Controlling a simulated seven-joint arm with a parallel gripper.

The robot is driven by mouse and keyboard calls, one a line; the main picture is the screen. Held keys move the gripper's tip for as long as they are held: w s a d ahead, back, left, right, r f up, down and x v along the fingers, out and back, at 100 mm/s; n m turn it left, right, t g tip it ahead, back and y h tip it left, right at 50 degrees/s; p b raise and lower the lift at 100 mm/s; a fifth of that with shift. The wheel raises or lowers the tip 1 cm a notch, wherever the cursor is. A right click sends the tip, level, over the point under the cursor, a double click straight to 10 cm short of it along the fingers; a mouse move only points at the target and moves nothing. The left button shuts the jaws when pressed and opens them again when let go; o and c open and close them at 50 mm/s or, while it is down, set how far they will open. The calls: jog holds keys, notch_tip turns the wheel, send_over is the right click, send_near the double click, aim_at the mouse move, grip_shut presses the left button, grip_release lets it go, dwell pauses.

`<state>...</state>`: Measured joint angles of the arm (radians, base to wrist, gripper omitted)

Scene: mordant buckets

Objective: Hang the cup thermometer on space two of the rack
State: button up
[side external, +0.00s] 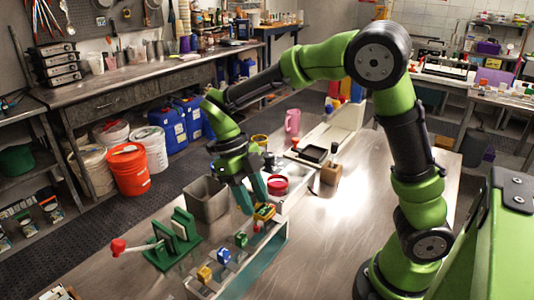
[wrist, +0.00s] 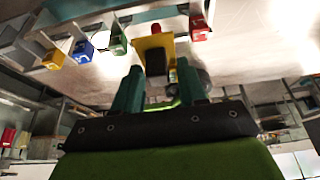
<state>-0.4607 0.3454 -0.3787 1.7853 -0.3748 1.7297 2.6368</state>
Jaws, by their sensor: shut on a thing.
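My gripper (side external: 254,196) is over the far part of a long pale rack (side external: 270,252), pointing down. In the wrist view its two teal fingers (wrist: 160,88) are shut on a yellow piece with a dark face and red top, apparently the cup thermometer (wrist: 153,42). The thermometer (side external: 265,211) also shows at the fingertips in the side view, partly hidden. The rack carries a yellow tag (wrist: 53,60), a blue tag (wrist: 83,51), a green tag (wrist: 117,45) and a red tag (wrist: 199,28). The thermometer appears between green and red. Tag marks are unreadable; I cannot tell whether it touches the rack.
A green stand with a red-knobbed handle (side external: 157,246) is left of the rack. A grey metal bin (side external: 206,199) stands behind it. The table is clear at right.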

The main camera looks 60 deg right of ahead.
jog(key=shift+f, duration=2.9)
jog(key=o, duration=1.2)
jog(key=v, duration=1.6)
jog(key=shift+w+r, duration=0.15)
jog(key=shift+r, duration=0.25)
